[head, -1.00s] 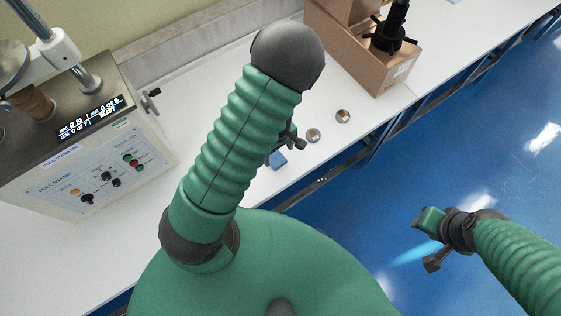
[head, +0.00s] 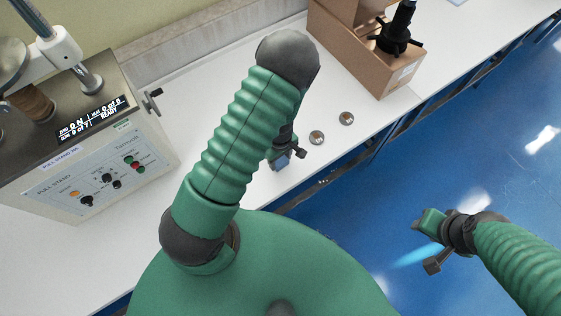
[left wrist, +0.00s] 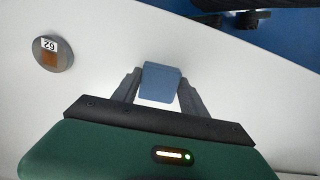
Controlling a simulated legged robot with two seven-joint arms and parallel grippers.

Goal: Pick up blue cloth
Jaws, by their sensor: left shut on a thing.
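The blue cloth (left wrist: 161,82) is a small folded-looking blue piece between the two fingertips of my left gripper (left wrist: 160,88) in the left wrist view. The fingers are shut on it. In the head view the cloth (head: 282,162) shows only in part beneath my left gripper, over the white bench near its front edge. My left arm hides much of that gripper. I cannot tell whether the cloth touches the bench.
Two round metal discs (head: 317,137) (head: 346,118) lie on the white bench (head: 215,60) right of the cloth. A pull stand (head: 95,165) stands at the left. A cardboard box (head: 375,62) with a black-handled item stands at the back right.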

